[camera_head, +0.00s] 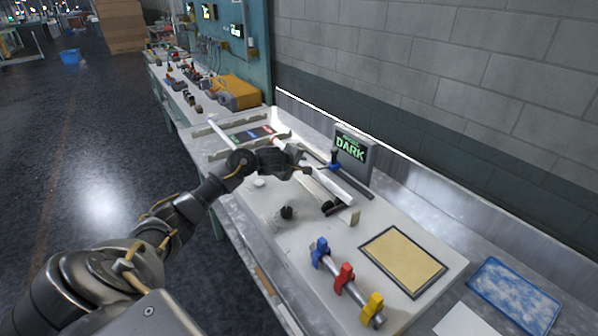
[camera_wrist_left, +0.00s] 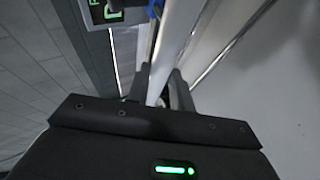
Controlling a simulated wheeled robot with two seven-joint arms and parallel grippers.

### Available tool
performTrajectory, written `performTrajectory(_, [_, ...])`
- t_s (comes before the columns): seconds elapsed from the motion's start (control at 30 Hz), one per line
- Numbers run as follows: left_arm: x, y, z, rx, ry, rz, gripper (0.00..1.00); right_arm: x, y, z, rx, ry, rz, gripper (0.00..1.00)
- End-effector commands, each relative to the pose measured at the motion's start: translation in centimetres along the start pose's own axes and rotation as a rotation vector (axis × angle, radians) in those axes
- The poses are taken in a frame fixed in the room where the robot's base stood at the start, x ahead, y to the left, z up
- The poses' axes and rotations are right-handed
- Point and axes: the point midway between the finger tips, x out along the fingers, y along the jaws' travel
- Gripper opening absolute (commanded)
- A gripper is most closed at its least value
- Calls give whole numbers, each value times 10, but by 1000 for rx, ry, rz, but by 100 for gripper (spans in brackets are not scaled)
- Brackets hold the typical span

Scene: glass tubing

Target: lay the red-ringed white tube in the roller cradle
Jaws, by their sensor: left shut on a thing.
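A white tube (camera_head: 334,187) runs slantwise along the bench below the dark sign, with a red mark near its far end. My left gripper (camera_head: 303,170) is shut on it near the middle. In the left wrist view the tube (camera_wrist_left: 177,45) passes between the fingers of my left gripper (camera_wrist_left: 160,88). Dark roller-like parts (camera_head: 331,208) sit by the tube's near end; they look like part of the roller cradle, much of which is hidden by the tube and gripper. I cannot tell whether the tube touches them. My right gripper is not in view.
A screen reading DARK (camera_head: 351,150) stands behind the tube. Blue, red and yellow clamps (camera_head: 344,277) sit on a rod in front. A framed tan pad (camera_head: 403,261) lies to the right. Another white tube (camera_head: 220,132) lies on a rack at the back left.

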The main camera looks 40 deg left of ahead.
Motion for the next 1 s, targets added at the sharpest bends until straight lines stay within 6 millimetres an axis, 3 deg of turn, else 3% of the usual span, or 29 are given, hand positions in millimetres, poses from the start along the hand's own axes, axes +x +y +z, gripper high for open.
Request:
performTrajectory(0.2, [14,-23,6,1,0,-3,0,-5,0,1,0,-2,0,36])
performTrajectory(0.57, [16,-27,7,0,-1,-1,0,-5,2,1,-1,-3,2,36])
performTrajectory(0.6, [17,-28,8,0,-1,-1,24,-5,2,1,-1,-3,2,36])
performTrajectory(0.77, [16,-27,7,0,-1,-1,44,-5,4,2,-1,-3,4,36])
performTrajectory(1.0, [16,-27,7,1,-1,-1,44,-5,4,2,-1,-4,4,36])
